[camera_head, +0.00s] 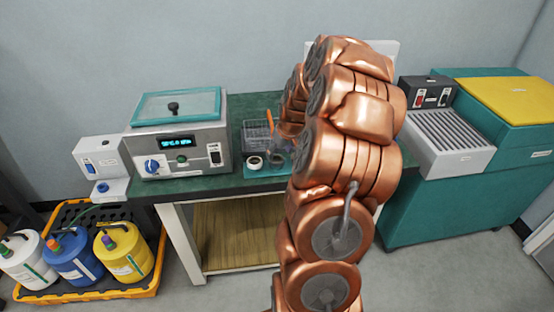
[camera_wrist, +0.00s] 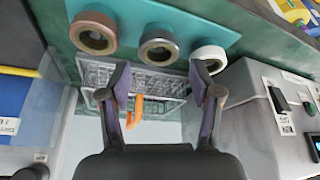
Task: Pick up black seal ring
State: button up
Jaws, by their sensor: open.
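Three rings lie in a row on a teal mat (camera_wrist: 125,12) at the top of the wrist view. The dark grey ring (camera_wrist: 159,45), likely the black seal ring, is in the middle, between a copper-brown ring (camera_wrist: 94,33) and a white ring (camera_wrist: 209,57). The white ring also shows in the head view (camera_head: 254,163); the dark one is hard to make out there. My gripper (camera_wrist: 163,86) is open and empty, its fingertips apart from the rings. The middle ring lies above the gap between the fingers in the picture. In the head view my arm largely hides the gripper.
A wire basket (camera_wrist: 105,75) with an orange handle (camera_wrist: 135,110) lies beside the mat, behind the fingers in the wrist view. A grey bath unit (camera_head: 180,140) stands left on the green bench (camera_head: 205,188). A slatted unit (camera_head: 445,140) stands to the right.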

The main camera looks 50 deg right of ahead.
aim_at(277, 160)
jog(key=shift+p+x, duration=0.65)
jog(key=shift+x, duration=1.3)
jog(key=shift+s, duration=0.15)
jog(key=shift+c, duration=0.3)
jog(key=c, duration=0.9)
